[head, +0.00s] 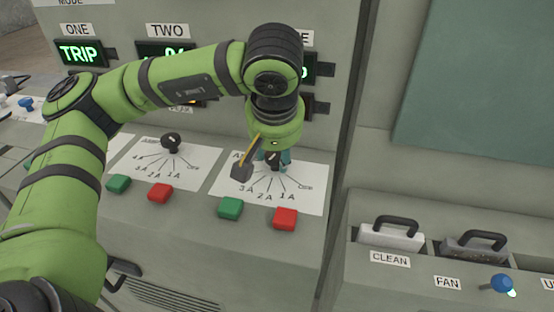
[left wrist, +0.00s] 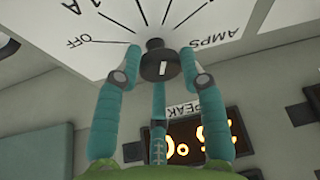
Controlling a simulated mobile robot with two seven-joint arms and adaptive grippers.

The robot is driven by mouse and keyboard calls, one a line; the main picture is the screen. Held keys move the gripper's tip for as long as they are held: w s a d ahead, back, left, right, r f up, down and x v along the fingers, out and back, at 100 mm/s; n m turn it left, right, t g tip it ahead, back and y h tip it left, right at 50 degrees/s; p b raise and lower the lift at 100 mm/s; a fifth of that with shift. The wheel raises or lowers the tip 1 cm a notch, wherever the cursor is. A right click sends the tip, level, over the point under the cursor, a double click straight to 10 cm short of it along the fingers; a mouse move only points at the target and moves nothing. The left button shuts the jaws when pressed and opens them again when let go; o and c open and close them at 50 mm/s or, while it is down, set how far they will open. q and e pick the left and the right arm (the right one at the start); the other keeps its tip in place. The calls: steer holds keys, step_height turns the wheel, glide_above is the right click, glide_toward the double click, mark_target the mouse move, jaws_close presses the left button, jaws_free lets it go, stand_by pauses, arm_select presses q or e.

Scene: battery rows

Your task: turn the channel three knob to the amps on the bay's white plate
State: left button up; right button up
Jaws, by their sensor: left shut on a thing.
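The channel three knob (head: 273,158) is small, dark and round, with a white mark, on a white plate (head: 312,172) lettered 3A, 2A, 1A. My left gripper (head: 272,152) reaches it from above, and its own hand partly hides it. In the left wrist view, the teal fingers of my left gripper (left wrist: 160,80) are shut around the dark knob (left wrist: 160,62). The knob's white mark runs nearly upright in that picture. OFF is lettered left of the knob and AMPS right of it. My right gripper is not in view.
Green (head: 231,208) and red (head: 285,218) buttons sit just in front of the plate. The channel two knob (head: 172,142) is to the left. An orange display (left wrist: 200,143) labelled PEAK is partly hidden by a finger. Black-handled bins (head: 390,236) stand at right.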

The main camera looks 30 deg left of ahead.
arm_select(q)
steer(key=shift+w+a+r+m+h+b, duration=0.15)
steer(key=shift+m+h+b, duration=0.35)
steer(key=shift+m, duration=0.5)
steer(key=shift+r, duration=0.1)
steer(key=o, duration=0.9)
steer(key=shift+o, duration=1.2)
steer(key=v, duration=1.1)
steer(key=shift+s+r, duration=0.25)
steer(key=shift+s, duration=0.15)
